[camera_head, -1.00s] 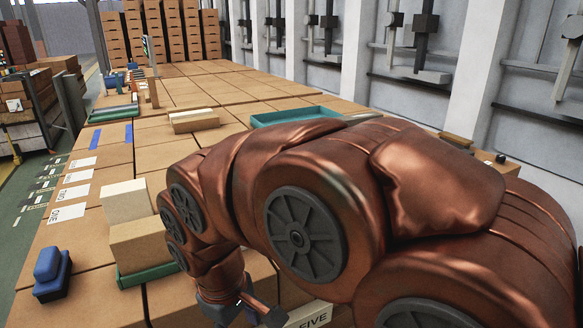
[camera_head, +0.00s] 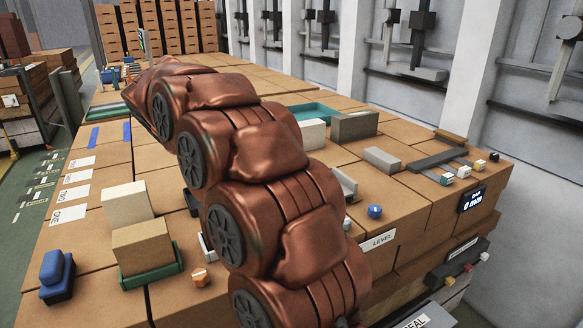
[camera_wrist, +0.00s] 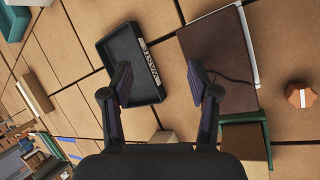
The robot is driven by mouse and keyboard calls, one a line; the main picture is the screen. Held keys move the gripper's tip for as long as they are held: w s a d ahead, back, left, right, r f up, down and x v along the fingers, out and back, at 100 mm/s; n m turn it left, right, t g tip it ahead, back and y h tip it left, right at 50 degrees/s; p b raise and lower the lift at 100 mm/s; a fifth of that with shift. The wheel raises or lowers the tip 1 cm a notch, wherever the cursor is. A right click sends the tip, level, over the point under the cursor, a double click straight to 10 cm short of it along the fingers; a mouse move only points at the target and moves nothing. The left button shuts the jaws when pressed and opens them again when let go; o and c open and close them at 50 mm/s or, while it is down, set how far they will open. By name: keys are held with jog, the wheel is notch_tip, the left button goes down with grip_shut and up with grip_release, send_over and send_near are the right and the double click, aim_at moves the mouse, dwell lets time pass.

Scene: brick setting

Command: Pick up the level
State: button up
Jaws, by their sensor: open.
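I cannot clearly make out the level in either view. A white label reading LEVEL (camera_head: 378,241) is on the table's front edge in the head view, with a blue knob (camera_head: 375,211) and a pale angled block (camera_head: 345,184) above it. My gripper (camera_wrist: 160,82) is open and empty in the wrist view, its two dark fingers spread apart over the tabletop. A black tray (camera_wrist: 113,70) with a label that seems to read WASTE lies beneath and between the fingers. In the head view my arm hides the gripper and the table's middle.
In the wrist view a dark brown plate (camera_wrist: 220,45) lies beside the right finger, with an orange-white knob (camera_wrist: 300,95) farther right. A teal tray (camera_head: 312,112) sits farther back.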

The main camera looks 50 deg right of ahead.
jog(key=w+d+f+n+g+h+p, duration=0.1)
jog(key=w+d+f+h, duration=0.1)
jog(key=d, duration=0.5)
jog(key=w+d+f+n+g+h+p, duration=0.2)
jog(key=w+d+f, duration=0.2)
jog(key=w+d, duration=0.2)
jog(key=w+d+f+n+g+h+p, duration=0.1)
jog(key=w+d+f+n+g+h, duration=0.1)
jog(key=w+d, duration=0.3)
jog(key=shift+w+d+f+h+p, duration=0.15)
jog(key=shift+d+f, duration=0.2)
jog(key=shift+d, duration=0.7)
jog(key=shift+s+d+f+h+p, duration=0.15)
jog(key=shift+d+f, duration=0.2)
jog(key=shift+d, duration=0.65)
jog(key=shift+w+d+f+g, duration=0.1)
jog(key=shift+d+f+g, duration=0.3)
jog(key=shift+f, duration=0.1)
jog(key=shift+x, duration=3.9)
jog(key=shift+a, duration=0.1)
grip_shut()
